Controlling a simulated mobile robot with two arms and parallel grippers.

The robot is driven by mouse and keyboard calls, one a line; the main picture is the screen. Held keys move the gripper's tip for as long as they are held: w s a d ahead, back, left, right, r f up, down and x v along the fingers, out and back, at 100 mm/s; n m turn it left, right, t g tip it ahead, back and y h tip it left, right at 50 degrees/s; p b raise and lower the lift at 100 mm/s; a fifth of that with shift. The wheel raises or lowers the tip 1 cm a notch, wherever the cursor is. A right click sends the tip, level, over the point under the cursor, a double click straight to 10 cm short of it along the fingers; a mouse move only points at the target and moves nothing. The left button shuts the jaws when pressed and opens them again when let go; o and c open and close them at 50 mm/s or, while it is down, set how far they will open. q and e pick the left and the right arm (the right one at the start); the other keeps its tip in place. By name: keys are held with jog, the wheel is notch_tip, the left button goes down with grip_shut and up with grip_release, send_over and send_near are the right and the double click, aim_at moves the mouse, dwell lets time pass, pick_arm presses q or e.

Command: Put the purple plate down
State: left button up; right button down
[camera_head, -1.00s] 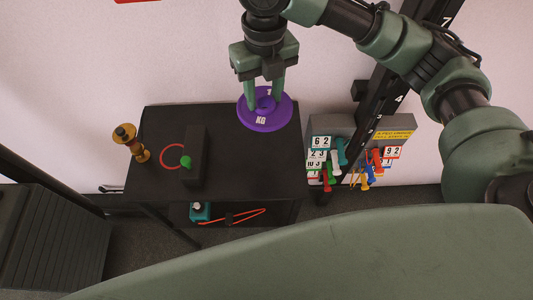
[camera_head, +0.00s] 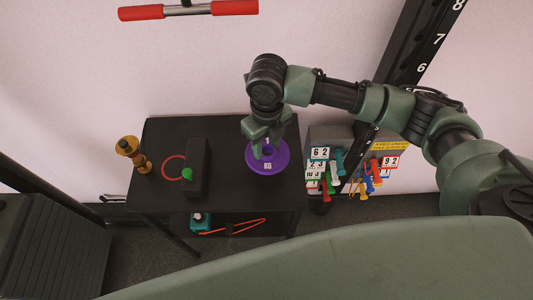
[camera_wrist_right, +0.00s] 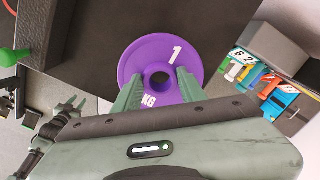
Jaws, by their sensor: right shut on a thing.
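The purple plate (camera_head: 267,164) is a round disc marked 1 KG with a hole in its middle. In the head view it shows over the right part of the black table top (camera_head: 222,140). My right gripper (camera_head: 262,154) is above it and shut on it. In the right wrist view the plate (camera_wrist_right: 190,55) sits between the fingertips (camera_wrist_right: 159,90), which are at its central hub. I cannot tell whether the plate touches the table.
A dark block (camera_head: 196,172), a green knob (camera_head: 187,174), a red ring (camera_head: 169,166) and a brown-gold object (camera_head: 131,149) are on the table's left part. A red-handled bar (camera_head: 188,10) is above.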

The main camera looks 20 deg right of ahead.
aim_at(266, 157)
jog(key=shift+w+f+p, duration=0.1)
jog(key=shift+f+p, duration=0.2)
jog(key=shift+f, duration=2.4)
jog(key=c, duration=0.8)
grip_release()
jog(key=shift+f, duration=0.2)
jog(key=r+b, duration=0.2)
jog(key=r, duration=1)
jog(key=shift+s+r, duration=0.15)
jog(key=shift+s, duration=0.05)
